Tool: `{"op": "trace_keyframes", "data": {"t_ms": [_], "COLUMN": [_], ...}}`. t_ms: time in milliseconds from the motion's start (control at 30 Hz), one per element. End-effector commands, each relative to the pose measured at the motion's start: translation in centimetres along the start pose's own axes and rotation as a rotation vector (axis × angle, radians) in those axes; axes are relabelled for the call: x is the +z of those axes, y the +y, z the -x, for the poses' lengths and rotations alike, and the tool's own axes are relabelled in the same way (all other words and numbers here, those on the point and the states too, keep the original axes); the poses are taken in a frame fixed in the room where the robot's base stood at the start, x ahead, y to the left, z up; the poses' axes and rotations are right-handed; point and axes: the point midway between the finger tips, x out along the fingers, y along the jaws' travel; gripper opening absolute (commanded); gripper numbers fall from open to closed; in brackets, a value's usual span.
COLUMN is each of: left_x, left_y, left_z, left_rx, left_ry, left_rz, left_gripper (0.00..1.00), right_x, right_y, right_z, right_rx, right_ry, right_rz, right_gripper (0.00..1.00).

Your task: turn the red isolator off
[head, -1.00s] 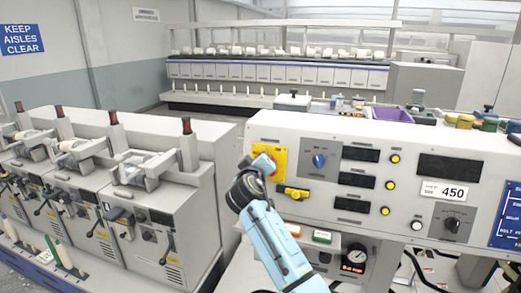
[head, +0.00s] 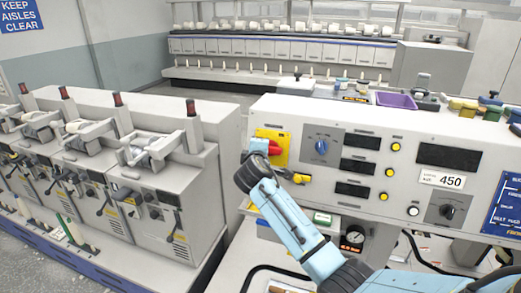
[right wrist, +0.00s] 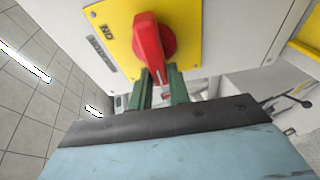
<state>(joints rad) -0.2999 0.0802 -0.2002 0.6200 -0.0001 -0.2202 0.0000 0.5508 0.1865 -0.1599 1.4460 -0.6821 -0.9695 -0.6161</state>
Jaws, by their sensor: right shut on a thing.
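The red isolator (head: 274,147) is a rotary handle on a yellow plate (head: 286,142) at the left end of the console's front. In the right wrist view, the red handle (right wrist: 152,42) stands out from the yellow plate (right wrist: 112,32). My right gripper (right wrist: 159,84) has its two green fingers on either side of the handle's near end and is shut on it. In the head view, my blue right arm reaches to the handle and the dark wrist hides the fingers. My left gripper is not in view.
A yellow part (head: 299,178) juts out just below the plate. A blue knob (head: 321,147), displays and yellow buttons lie to the right on the console (head: 400,200). Grey machines (head: 150,190) stand to the left, across a gap.

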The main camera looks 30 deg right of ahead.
Motion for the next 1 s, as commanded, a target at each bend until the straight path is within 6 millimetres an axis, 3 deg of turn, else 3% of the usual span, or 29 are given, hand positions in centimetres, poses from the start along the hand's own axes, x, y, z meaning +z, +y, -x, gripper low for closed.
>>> {"op": "trace_keyframes", "data": {"t_ms": [567, 600, 767, 1000], "left_x": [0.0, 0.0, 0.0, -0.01], "left_y": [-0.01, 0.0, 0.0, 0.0], "left_z": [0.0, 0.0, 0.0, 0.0], "left_rx": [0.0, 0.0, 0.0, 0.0], "left_ry": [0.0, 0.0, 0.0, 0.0], "left_rz": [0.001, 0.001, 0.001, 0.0], "left_gripper": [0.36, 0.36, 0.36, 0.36], "right_x": [0.03, 0.02, 0.01, -0.01], "right_y": [-0.24, -0.24, -0.19, -0.11], "right_z": [0.01, 0.01, 0.01, 0.02], "right_rx": [-0.012, -0.012, -0.011, -0.01], "right_ry": [-0.002, -0.002, -0.001, 0.0], "right_rz": [0.035, 0.035, 0.034, 0.033], "right_gripper": [0.0, 0.19, 0.4, 0.4]}}
